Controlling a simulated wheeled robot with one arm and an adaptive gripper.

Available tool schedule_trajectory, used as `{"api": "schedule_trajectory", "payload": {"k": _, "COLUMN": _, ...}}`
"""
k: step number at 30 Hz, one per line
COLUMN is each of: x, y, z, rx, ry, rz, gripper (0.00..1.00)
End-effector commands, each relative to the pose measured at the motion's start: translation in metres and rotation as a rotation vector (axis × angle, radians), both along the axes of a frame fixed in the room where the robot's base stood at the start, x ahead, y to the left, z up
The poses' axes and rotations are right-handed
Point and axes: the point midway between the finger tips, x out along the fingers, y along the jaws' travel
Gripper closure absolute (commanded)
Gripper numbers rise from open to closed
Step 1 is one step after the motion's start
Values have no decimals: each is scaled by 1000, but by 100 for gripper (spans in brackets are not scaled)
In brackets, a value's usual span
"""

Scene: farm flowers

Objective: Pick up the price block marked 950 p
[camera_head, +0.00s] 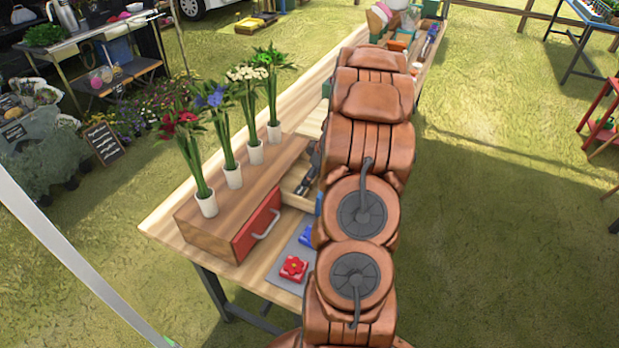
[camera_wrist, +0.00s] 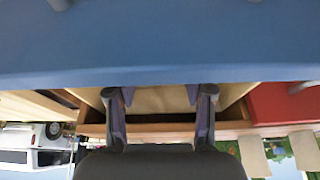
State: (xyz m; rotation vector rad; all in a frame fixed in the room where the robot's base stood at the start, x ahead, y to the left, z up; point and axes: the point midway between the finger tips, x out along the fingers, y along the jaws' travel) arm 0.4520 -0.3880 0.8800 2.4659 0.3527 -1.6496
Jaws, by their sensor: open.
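No block that I can read as marked 950 p shows in either view. A wooden drawer (camera_head: 297,187) stands open from the long wooden box, and a bit of its blue front (camera_head: 319,203) shows beside my arm. In the wrist view the blue front (camera_wrist: 160,45) fills the upper half, with the bare wooden inside of the drawer (camera_wrist: 162,101) below it. My gripper (camera_wrist: 159,95) is open, its two dark fingers apart over the drawer, with nothing seen between them. In the head view my arm hides much of the drawer.
A closed red drawer (camera_head: 257,222) is at the box's near end. A red flower block (camera_head: 293,269) and a blue block (camera_head: 307,237) lie on a grey mat (camera_head: 281,263). Several potted flowers, one with red blooms (camera_head: 207,203), stand on the box.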

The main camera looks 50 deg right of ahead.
Motion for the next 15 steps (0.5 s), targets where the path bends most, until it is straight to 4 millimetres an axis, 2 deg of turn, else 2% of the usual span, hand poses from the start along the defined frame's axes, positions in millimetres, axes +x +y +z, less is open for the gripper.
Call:
{"api": "schedule_trajectory", "payload": {"k": 10, "x": 2, "y": 0, "z": -4, "rx": -2, "ry": -2, "rz": 0, "gripper": 48}}
{"api": "schedule_trajectory", "payload": {"k": 11, "x": 2, "y": 0, "z": -4, "rx": -2, "ry": -2, "rz": 0, "gripper": 49}}
{"api": "schedule_trajectory", "payload": {"k": 15, "x": 2, "y": 0, "z": -4, "rx": -3, "ry": -2, "rz": 0, "gripper": 64}}
